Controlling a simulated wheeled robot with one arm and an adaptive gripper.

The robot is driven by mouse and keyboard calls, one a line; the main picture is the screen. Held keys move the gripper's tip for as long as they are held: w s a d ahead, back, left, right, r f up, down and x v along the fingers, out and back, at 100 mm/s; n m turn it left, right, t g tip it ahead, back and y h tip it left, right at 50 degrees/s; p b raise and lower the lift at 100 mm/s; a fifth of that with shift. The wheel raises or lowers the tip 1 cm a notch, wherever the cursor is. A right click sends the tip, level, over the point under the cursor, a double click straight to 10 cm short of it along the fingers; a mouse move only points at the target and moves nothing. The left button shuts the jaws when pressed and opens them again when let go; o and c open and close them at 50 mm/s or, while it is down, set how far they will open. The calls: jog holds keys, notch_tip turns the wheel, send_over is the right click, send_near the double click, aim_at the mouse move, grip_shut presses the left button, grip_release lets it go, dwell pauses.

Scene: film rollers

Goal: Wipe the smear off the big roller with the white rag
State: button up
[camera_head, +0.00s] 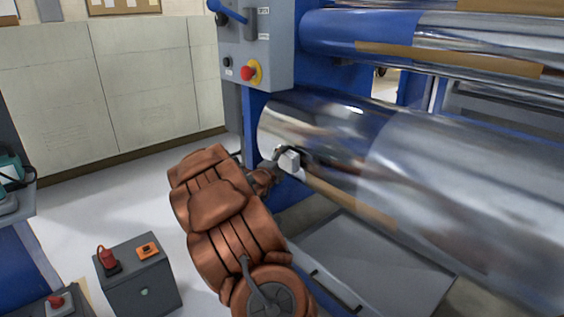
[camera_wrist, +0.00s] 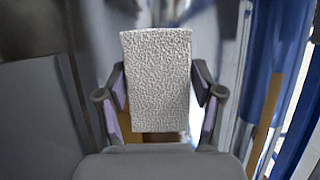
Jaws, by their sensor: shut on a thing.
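The big roller (camera_head: 440,180) is a wide shiny metal cylinder across the right of the head view. My gripper (camera_head: 279,160) is at the roller's left end, on its near side. It is shut on the white rag (camera_head: 289,161), a small pale block. In the wrist view the rag (camera_wrist: 156,80) has a rough, bumpy surface and sits between the two fingers of my gripper (camera_wrist: 158,105). The rag is close to the roller's surface; I cannot tell whether it touches. I cannot clearly make out the smear among the reflections.
A grey control panel (camera_head: 282,45) with a red button (camera_head: 248,72) stands above the roller's left end. Upper rollers (camera_head: 480,35) run behind. A dark grey box (camera_head: 140,283) with a red item (camera_head: 107,260) stands lower left. The floor between is clear.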

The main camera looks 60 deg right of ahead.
jog(key=shift+s+d, duration=0.2)
jog(key=shift+d, duration=0.6)
jog(key=shift+s+b, duration=0.1)
jog(key=shift+b, duration=0.25)
